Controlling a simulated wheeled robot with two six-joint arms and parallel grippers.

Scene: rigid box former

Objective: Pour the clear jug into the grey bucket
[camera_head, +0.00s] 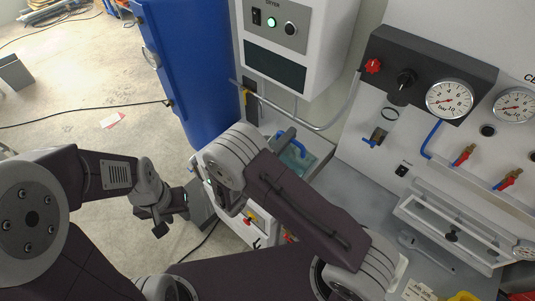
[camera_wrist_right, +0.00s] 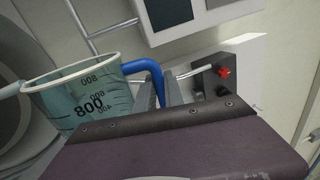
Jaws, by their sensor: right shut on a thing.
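The clear jug (camera_wrist_right: 80,95) has a pale teal tint, black volume marks and a blue handle. It also shows in the head view (camera_head: 296,157), partly behind my right arm, beside the bench. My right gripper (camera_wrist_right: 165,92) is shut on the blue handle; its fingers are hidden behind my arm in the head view. How far the jug is tilted is hard to tell. My left gripper (camera_head: 162,222) hangs over the floor at the left, apart from the jug; its jaw gap is unclear. I cannot surely identify the grey bucket; a grey container (camera_head: 14,72) stands on the floor far left.
A blue cabinet (camera_head: 185,60) and a white dryer unit (camera_head: 300,45) stand behind the jug. A panel with gauges (camera_head: 449,98) and red valves is at the right, above the grey bench (camera_head: 365,195). Cables cross the open floor at the left.

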